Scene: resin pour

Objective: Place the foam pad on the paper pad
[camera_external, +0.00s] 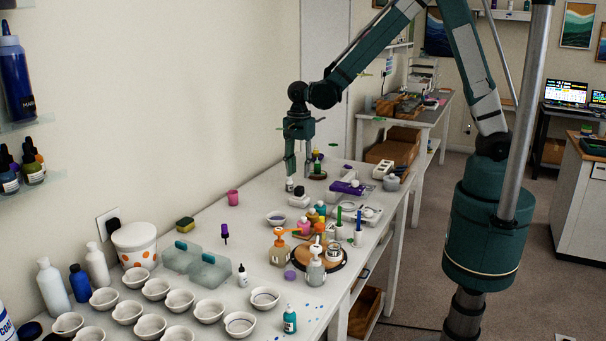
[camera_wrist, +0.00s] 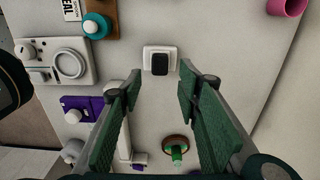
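A small black block (camera_wrist: 160,65), which looks like the foam pad, rests on a white rounded square (camera_wrist: 148,52), which looks like the paper pad. In the external view the black block (camera_external: 299,191) sits on top of the white square (camera_external: 298,202), near the wall side of the long table. My gripper (camera_wrist: 160,84) is open, with nothing between its fingers. In the wrist view the black block shows just past the fingertips, between their lines. In the external view my gripper (camera_external: 298,178) points down close to the block; I cannot tell whether it touches it.
A purple box (camera_wrist: 82,108) and a white device (camera_wrist: 55,63) lie to the left in the wrist view. Bottles on a round board (camera_external: 334,259) crowd the near table edge.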

